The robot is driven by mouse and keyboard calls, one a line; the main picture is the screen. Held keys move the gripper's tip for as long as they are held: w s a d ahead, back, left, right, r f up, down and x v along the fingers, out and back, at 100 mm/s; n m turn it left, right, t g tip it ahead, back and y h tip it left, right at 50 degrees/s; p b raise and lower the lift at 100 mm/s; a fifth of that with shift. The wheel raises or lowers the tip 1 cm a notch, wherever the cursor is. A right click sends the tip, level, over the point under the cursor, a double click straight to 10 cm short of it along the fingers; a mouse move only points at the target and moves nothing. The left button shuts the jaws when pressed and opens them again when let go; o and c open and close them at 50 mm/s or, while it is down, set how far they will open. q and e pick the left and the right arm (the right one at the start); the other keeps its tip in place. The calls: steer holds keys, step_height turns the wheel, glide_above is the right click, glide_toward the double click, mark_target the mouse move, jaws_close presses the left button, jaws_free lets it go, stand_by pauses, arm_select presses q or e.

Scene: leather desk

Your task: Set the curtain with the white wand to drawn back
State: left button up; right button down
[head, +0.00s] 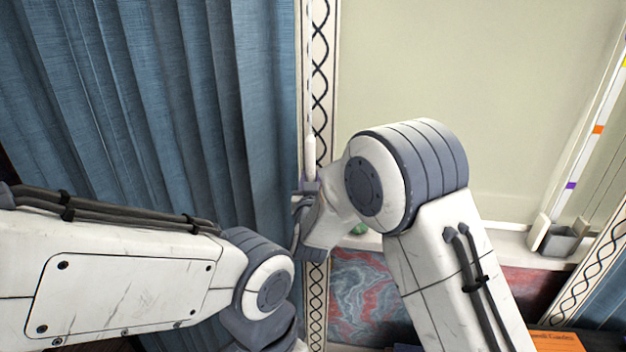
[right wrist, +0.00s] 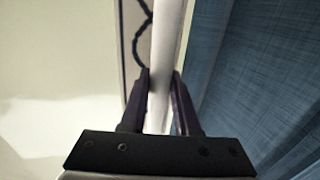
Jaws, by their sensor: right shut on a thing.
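The blue pleated curtain (head: 170,90) hangs over the left part of the head view, its right edge beside a strip of black-and-white patterned trim (head: 321,50). The white wand (head: 310,150) hangs upright at that edge, in front of the trim. My right gripper (head: 308,186) is at the wand's lower part, partly hidden by my own wrist. In the right wrist view, the dark fingers (right wrist: 160,98) are shut on the wand (right wrist: 170,45), with the curtain (right wrist: 255,85) to the right. My left arm crosses the lower left; its gripper is out of sight.
A pale panel (head: 480,80) fills the window area right of the trim. A white rod with coloured bands (head: 588,150) leans at the right, near a small grey box (head: 562,241) on the sill. An orange book (head: 556,341) lies at the lower right.

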mark_target(293, 177)
steer(key=a, duration=0.4)
steer(key=shift+w+a+r, duration=0.1)
steer(key=shift+w+a, duration=0.15)
steer(key=shift+w, duration=0.05)
steer(key=c, duration=0.9)
jaws_free()
steer(key=shift+c, duration=0.2)
steer(key=shift+o, duration=1.4)
steer(key=shift+a, duration=0.2)
steer(key=shift+d, duration=0.15)
steer(key=s+b, duration=0.4)
steer(key=s, duration=0.6)
steer(key=shift+s+d, duration=0.2)
steer(key=shift+d, duration=0.1)
